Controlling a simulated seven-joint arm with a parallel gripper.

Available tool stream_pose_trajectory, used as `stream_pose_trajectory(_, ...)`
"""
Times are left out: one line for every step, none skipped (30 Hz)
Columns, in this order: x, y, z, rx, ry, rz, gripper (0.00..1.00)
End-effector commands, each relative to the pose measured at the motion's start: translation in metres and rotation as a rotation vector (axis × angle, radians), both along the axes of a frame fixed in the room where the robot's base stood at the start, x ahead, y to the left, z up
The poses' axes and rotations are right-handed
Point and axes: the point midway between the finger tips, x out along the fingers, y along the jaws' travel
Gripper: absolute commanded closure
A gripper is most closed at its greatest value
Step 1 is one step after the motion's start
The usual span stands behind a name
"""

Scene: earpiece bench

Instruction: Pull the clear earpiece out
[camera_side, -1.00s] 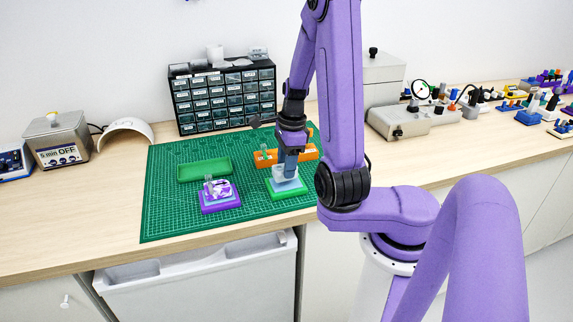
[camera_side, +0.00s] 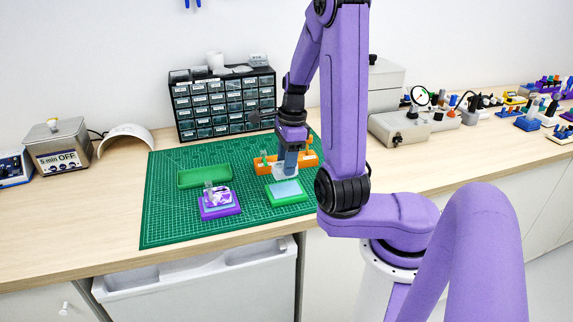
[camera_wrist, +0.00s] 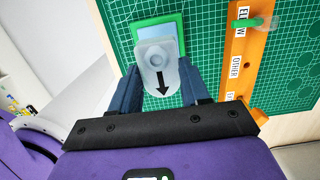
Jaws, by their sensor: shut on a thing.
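My gripper (camera_side: 286,166) is shut on a pale, translucent piece (camera_side: 279,172) and holds it just above the green block (camera_side: 290,201). In the wrist view the piece (camera_wrist: 155,54) sits between both dark blue fingers; it has a round raised spot and a black arrow pointing toward my wrist. I cannot tell for sure whether it is the earpiece or a part around it. The green block's light blue top (camera_side: 287,188) now shows bare below it. A purple block (camera_side: 220,209) to the left bears a purple-and-white marbled piece (camera_side: 221,196) with a small clear upright part (camera_side: 208,187).
An orange labelled rack (camera_wrist: 238,62) with a green-tipped part (camera_wrist: 250,23) stands close behind my gripper. An empty green tray (camera_side: 204,175) lies at the left on the green cutting mat (camera_side: 165,225). A drawer cabinet (camera_side: 224,104) stands at the back. The mat's front left is clear.

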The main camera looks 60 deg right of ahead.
Motion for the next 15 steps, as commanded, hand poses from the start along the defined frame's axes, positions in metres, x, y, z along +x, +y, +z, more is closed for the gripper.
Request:
stream_pose_trajectory(0.000,-0.001,0.004,-0.004,-0.002,0.001,0.96)
stream_pose_trajectory(0.000,0.000,0.006,-0.003,-0.002,0.002,0.96)
stream_pose_trajectory(0.000,0.000,0.009,-0.003,-0.002,0.002,0.96)
stream_pose_trajectory(0.001,0.000,0.011,-0.003,-0.002,0.002,0.96)
stream_pose_trajectory(0.000,0.000,0.013,-0.003,-0.002,0.002,0.96)
stream_pose_trajectory(0.000,0.000,0.016,-0.003,-0.002,0.002,0.96)
stream_pose_trajectory(0.001,0.000,0.018,-0.003,-0.002,0.002,0.96)
stream_pose_trajectory(0.001,0.000,0.020,-0.003,-0.002,0.002,0.96)
stream_pose_trajectory(0.000,0.000,0.023,-0.003,-0.001,0.001,0.96)
stream_pose_trajectory(0.000,0.000,0.025,-0.004,-0.002,0.001,0.96)
stream_pose_trajectory(0.001,-0.001,0.027,-0.003,-0.003,0.001,0.96)
stream_pose_trajectory(0.000,0.000,0.029,-0.002,-0.002,0.001,0.96)
stream_pose_trajectory(0.000,0.000,0.031,-0.001,-0.001,0.001,0.96)
stream_pose_trajectory(0.000,-0.001,0.033,-0.002,-0.002,0.001,0.96)
stream_pose_trajectory(0.000,0.000,0.036,-0.002,-0.002,0.001,0.96)
